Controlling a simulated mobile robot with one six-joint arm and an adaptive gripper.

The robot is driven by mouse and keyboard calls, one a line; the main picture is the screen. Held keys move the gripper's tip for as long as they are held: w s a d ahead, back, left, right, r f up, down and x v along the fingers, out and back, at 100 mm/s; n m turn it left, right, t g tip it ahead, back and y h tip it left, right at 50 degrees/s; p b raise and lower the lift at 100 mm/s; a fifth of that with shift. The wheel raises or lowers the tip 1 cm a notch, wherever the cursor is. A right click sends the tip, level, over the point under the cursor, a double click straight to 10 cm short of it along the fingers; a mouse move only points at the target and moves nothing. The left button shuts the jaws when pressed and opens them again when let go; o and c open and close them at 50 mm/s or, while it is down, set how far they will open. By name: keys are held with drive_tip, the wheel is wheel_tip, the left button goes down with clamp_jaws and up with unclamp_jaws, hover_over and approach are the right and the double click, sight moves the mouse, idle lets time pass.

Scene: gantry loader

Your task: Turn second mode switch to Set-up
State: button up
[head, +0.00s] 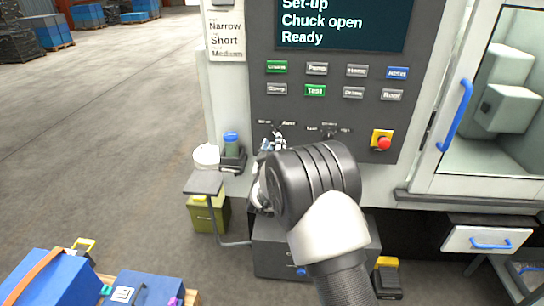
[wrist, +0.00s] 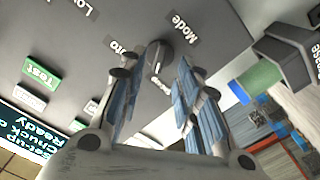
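The mode switch (wrist: 161,58) is a small dark round knob with a pale pointer on the grey control panel (head: 300,108). In the wrist view it lies beyond and between my fingertips, near labels reading "Mode" and, partly covered, "uto". In the head view the switch (head: 279,132) shows just above my gripper (head: 270,145). My gripper (wrist: 169,60) is open, with a narrow gap between the blue-padded fingers; I cannot tell whether either touches the knob. The display (head: 342,22) reads "Set-up", "Chuck open", "Ready".
A second knob (head: 329,132) and a red emergency button (head: 381,141) sit to the right. Rows of push buttons (head: 315,90) lie above. A blue-capped container (head: 232,145) stands at the panel's left. A blue door handle (head: 456,115) stands out on the right.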

drive_tip(key=s, duration=0.7)
drive_tip(key=shift+a, duration=0.45)
drive_tip(key=shift+s+r, duration=0.1)
drive_tip(key=s+d+r+m+g+y, duration=0.1)
drive_tip(key=s+d+r+g+y, duration=0.15)
drive_tip(key=s+r, duration=0.35)
drive_tip(key=s+d+r+m+g+y, duration=0.1)
drive_tip(key=s+r+g, duration=0.25)
drive_tip(key=s, duration=0.35)
drive_tip(key=s+d+f+m+g, duration=0.1)
drive_tip(key=s+d+g, duration=0.1)
drive_tip(key=s, duration=0.9)
drive_tip(key=s+d+f+m+g+h, duration=0.1)
drive_tip(key=s+d, duration=0.3)
drive_tip(key=s, duration=0.6)
drive_tip(key=s+d+f+g, duration=0.1)
drive_tip(key=s+d+g, duration=0.2)
drive_tip(key=s, duration=0.8)
drive_tip(key=shift+s+d+f+m+g, duration=0.15)
drive_tip(key=shift+s+f+m+g, duration=0.2)
drive_tip(key=shift+g, duration=0.25)
